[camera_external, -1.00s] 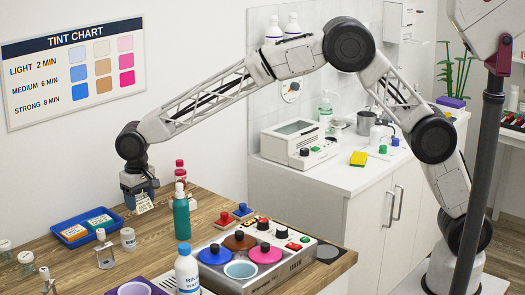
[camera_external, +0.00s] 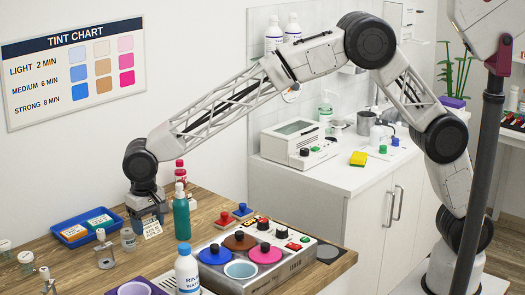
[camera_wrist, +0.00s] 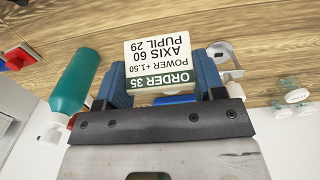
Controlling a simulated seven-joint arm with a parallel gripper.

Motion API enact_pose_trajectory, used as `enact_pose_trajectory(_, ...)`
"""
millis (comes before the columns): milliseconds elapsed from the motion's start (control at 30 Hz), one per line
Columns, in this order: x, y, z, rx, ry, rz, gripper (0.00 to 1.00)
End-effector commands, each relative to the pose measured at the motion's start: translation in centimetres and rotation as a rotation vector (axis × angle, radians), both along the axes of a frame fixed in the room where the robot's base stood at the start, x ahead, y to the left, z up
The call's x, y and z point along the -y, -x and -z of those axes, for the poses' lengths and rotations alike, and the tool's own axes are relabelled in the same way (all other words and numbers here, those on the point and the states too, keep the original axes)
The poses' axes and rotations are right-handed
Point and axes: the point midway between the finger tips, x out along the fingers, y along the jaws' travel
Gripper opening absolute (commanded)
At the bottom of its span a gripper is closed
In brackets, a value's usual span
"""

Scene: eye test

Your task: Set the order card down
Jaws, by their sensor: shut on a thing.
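The order card (camera_external: 152,229) is small and white with a green band. In the wrist view the card (camera_wrist: 158,55) reads upside down: ORDER 35, POWER +1.50, AXIS 60, PUPIL 29. My gripper (camera_external: 148,217) is shut on it, with a blue finger at each side of the card in the wrist view (camera_wrist: 163,78). The card hangs low over the wooden table (camera_external: 215,195), left of the green bottle. I cannot tell whether its lower edge touches the wood.
A unit with coloured lids (camera_external: 262,255) and a white bottle (camera_external: 187,268) stand at front right. Bare wood lies in front.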

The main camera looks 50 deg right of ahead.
Motion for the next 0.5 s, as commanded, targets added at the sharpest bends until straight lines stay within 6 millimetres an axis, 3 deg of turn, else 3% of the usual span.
enact_pose_trajectory(167,0.0,0.0,0.8,-0.001,0.001,0.0,0.41)
enact_pose_trajectory(500,0.0,0.0,5.2,-0.001,0.002,0.0,0.41)
